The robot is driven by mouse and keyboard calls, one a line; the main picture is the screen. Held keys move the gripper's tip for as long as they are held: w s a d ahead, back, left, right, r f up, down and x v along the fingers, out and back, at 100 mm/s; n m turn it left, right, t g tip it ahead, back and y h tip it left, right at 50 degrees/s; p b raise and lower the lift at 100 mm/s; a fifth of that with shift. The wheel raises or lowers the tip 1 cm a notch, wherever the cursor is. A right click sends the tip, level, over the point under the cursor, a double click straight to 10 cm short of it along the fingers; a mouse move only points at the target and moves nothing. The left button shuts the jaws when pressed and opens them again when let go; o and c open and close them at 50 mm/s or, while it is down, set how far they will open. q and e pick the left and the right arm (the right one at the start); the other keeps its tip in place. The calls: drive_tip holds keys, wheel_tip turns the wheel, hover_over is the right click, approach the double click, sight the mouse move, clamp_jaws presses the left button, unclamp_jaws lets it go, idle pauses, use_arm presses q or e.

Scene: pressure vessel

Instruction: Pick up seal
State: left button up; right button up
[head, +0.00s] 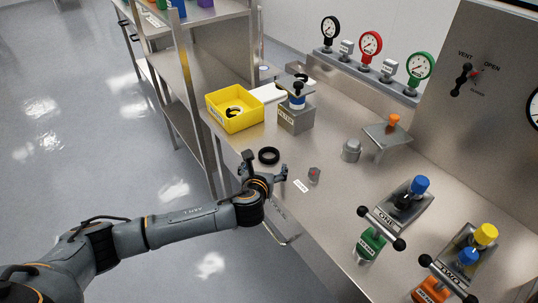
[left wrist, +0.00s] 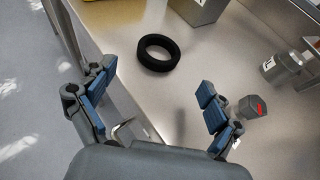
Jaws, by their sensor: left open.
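A black ring seal (head: 268,156) lies flat on the steel bench near its left edge. In the left wrist view the seal (left wrist: 158,52) is ahead of my fingertips, in line with the gap between them. My left gripper (head: 266,164) is open and empty at the bench edge, with its fingers spread. In the left wrist view the left gripper (left wrist: 156,76) shows its blue finger pads wide apart, with nothing between them but bench. The seal is fully visible there and apart from both fingers. My right gripper is not in view.
A yellow bin (head: 212,110) holding a ring stands behind the seal, beside a grey filter block (head: 296,118). A small grey hex piece with a red mark (head: 314,176) lies right of my gripper. A grey cylinder (head: 351,150) stands farther right. A shelf rack (head: 186,78) stands left.

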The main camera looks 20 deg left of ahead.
use_arm(q)
drive_tip(key=shift+p+x, duration=0.4)
drive_tip(key=shift+x, duration=2.35)
drive_tip(key=shift+w+a+r, duration=0.1)
drive_tip(key=shift+r, duration=0.05)
drive_tip(key=c, duration=1.2)
